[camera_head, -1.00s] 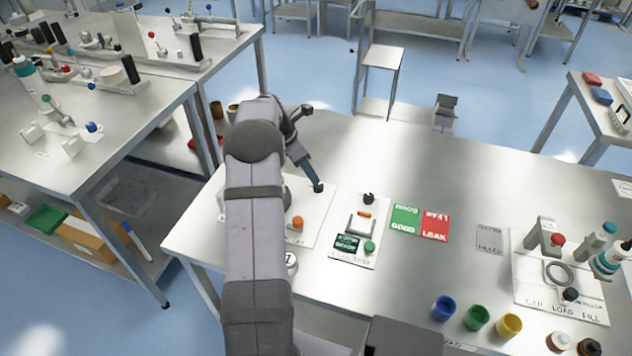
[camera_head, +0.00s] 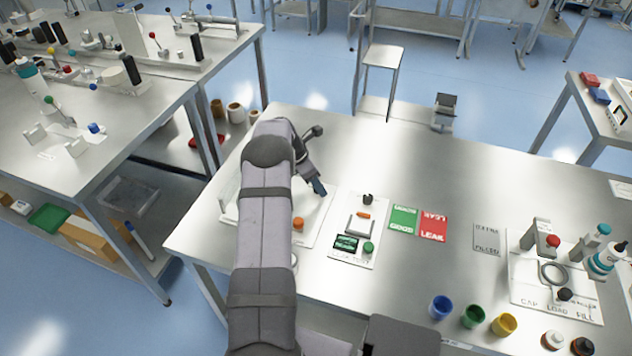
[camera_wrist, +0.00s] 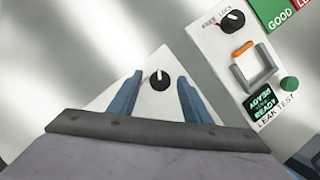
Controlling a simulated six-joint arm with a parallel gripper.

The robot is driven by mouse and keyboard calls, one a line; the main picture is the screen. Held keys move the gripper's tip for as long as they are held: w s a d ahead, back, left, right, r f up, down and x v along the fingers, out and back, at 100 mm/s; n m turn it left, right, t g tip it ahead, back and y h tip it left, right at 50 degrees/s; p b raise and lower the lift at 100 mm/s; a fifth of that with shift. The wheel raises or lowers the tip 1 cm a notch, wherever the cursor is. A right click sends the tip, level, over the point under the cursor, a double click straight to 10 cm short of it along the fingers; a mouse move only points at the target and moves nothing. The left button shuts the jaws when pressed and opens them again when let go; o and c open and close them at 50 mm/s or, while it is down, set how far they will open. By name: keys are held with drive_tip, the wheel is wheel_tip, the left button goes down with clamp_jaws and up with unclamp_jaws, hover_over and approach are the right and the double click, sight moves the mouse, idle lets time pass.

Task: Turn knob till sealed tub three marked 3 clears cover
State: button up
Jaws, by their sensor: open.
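A black knob (camera_wrist: 159,79) with a white pointer line stands on a white plate (camera_wrist: 160,103) in the wrist view. My gripper (camera_wrist: 159,84) is open, one blue finger to each side of the knob, with a gap showing on both sides. In the head view my gripper (camera_head: 319,187) is over the right part of the white plate (camera_head: 317,225), and the knob cannot be made out. An orange knob (camera_head: 298,224) sits at the plate's front. My arm hides much of the plate. I cannot make out the cover or a tub marked 3.
The leak test panel (camera_head: 355,232) stands right of the plate, with a lock knob (camera_wrist: 232,21), an orange-topped clamp (camera_wrist: 250,65) and a green button (camera_wrist: 289,84). Green GOOD (camera_head: 403,219) and red LEAK (camera_head: 433,225) pads lie further right. Bare table lies behind.

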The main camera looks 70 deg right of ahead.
drive_tip(key=shift+c, duration=0.5)
drive_tip(key=c, duration=0.9)
drive_tip(key=shift+c, duration=0.2)
drive_tip(key=shift+m+b, duration=0.4)
drive_tip(key=shift+d+f+m+g+b, duration=0.1)
drive_tip(key=shift+m+g+b, duration=0.2)
drive_tip(key=shift+m+b, duration=0.45)
drive_tip(key=shift+d+m+g+y+b, duration=0.15)
drive_tip(key=shift+m+y+b, duration=0.3)
drive_tip(key=shift+m, duration=0.3)
drive_tip(key=shift+d+m+g+y+b, duration=0.15)
drive_tip(key=shift+m+y+b, duration=0.1)
drive_tip(key=shift+m+b, duration=0.35)
drive_tip(key=shift+a, duration=0.1)
drive_tip(key=shift+r+m, duration=0.25)
drive_tip(key=shift+m, duration=0.35)
drive_tip(key=shift+a, duration=0.1)
